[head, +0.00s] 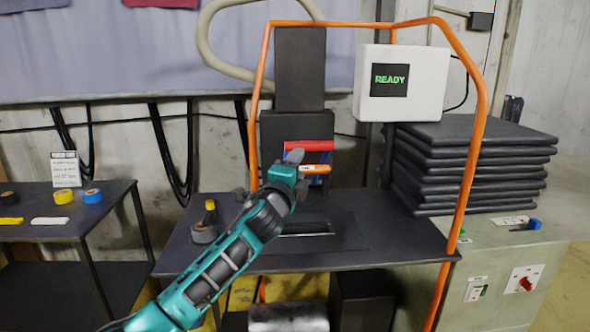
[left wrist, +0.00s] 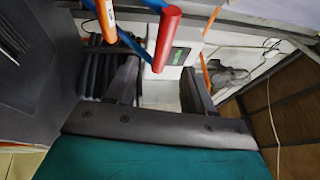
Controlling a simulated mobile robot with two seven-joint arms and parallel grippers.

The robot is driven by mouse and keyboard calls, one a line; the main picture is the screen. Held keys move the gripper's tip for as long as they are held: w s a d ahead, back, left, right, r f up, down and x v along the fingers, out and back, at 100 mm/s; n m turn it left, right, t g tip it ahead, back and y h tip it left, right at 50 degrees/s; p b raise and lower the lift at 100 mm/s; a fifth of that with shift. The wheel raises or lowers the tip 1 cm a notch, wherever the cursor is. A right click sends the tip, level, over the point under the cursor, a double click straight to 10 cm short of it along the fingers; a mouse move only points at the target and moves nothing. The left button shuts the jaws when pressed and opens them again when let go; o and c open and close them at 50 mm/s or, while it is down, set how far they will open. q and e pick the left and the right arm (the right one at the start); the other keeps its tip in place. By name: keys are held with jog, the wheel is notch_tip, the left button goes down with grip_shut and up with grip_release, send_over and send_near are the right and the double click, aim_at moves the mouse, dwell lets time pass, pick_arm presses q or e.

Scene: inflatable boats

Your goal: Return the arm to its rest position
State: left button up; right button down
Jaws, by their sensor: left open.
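My left arm, teal and dark grey, reaches up from the bottom left in the head view. My left gripper (head: 293,157) is in front of the dark machine above the dark bench (head: 360,205). Its jaws, which also show in the left wrist view (left wrist: 160,85), are apart with nothing between them. A red roll (head: 309,147) and an orange-and-white tool (head: 316,169) are close behind the gripper. The red roll (left wrist: 167,38) and the orange tool (left wrist: 106,18) lie beyond the fingers in the left wrist view. My right gripper is not in view.
An orange tube frame (head: 471,150) arches over the bench. A white box reading READY (head: 428,82) hangs from it. Stacked black pads (head: 475,160) stand right, above a grey-green cabinet (head: 495,255). A side table (head: 100,215) holds tape rolls. A yellow-topped dark item (head: 205,230) sits on the bench.

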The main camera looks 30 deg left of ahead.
pick_arm(q)
jog(key=shift+s, duration=0.4)
jog(key=shift+d+f, duration=0.1)
jog(key=s+d+f+n+g+h, duration=0.1)
jog(key=s+d+f, duration=0.2)
jog(key=f, duration=0.4)
jog(key=s+d+f+n+g+h, duration=0.1)
jog(key=s+d+f+n+g, duration=0.15)
jog(key=f, duration=0.55)
jog(key=s+d+f+n+g+h, duration=0.1)
jog(key=s+d+f+n, duration=0.1)
jog(key=s+f, duration=0.5)
jog(key=s+d+f+n+g+h, duration=0.1)
jog(key=s+f+n, duration=0.4)
jog(key=s, duration=0.7)
jog(key=s+d+f+n+g+h, duration=0.1)
jog(key=s+d+f+n+g, duration=0.2)
jog(key=s+f, duration=0.6)
jog(key=shift+s+d+n, duration=0.25)
jog(key=shift+d+n, duration=0.2)
jog(key=shift+d, duration=0.75)
jog(key=shift+f, duration=0.1)
